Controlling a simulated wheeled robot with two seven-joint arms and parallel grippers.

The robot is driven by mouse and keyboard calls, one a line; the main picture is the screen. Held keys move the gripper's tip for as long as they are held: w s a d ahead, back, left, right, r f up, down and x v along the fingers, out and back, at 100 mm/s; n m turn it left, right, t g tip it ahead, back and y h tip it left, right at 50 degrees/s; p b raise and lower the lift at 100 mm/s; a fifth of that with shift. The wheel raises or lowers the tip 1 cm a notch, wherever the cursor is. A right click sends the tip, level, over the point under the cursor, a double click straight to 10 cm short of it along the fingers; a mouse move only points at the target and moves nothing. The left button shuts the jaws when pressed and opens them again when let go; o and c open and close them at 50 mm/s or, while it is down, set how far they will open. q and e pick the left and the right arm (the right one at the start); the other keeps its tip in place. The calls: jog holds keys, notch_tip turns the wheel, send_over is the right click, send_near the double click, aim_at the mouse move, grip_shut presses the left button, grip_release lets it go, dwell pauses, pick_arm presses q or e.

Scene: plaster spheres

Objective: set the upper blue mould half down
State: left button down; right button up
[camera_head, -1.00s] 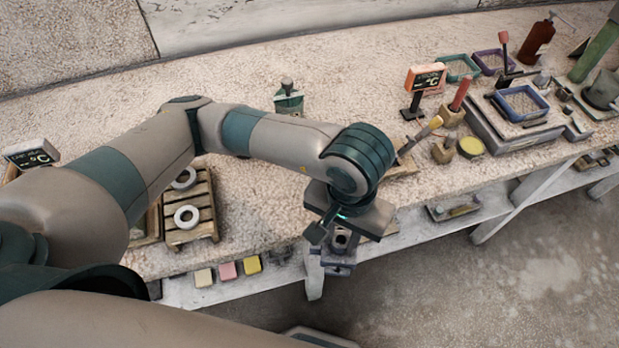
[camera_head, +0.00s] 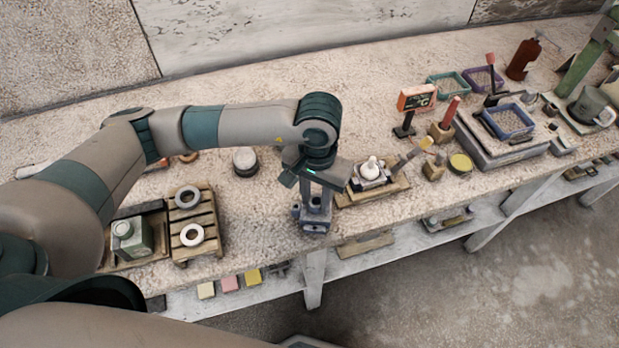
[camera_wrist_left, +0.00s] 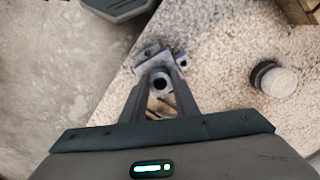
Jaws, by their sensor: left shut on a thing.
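My left gripper (camera_head: 316,192) points down near the front edge of the table and is shut on the upper blue mould half (camera_head: 314,222). The mould half is a small blue-grey block; in the left wrist view it (camera_wrist_left: 152,58) sits between the two fingertips (camera_wrist_left: 160,84), with a round dark hole facing the camera. I cannot tell whether it touches the tabletop. Just right of the gripper, a white knobbed plaster piece (camera_head: 370,167) sits in a grey-blue holder on a wooden board (camera_head: 392,188). My right gripper is not in view.
A wooden pallet (camera_head: 182,222) with two pale rings stands at the left, beside a green canister (camera_head: 131,238). A round pale-topped pot (camera_head: 245,160) stands behind. Tools and a blue tray (camera_head: 508,121) crowd the right.

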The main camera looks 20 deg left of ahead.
pick_arm(q)
jog(key=shift+w+a, duration=0.15)
jog(key=shift+w, duration=0.15)
jog(key=w+a+p, duration=0.2)
jog(key=w, duration=0.1)
jog(key=shift+a+r, duration=0.1)
jog(key=shift+r, duration=0.05)
jog(key=shift+w+f+p, duration=0.15)
jog(key=shift+f+p, duration=0.1)
jog(key=shift+p, duration=0.05)
jog(key=shift+f, duration=0.6)
jog(key=shift+f, duration=0.15)
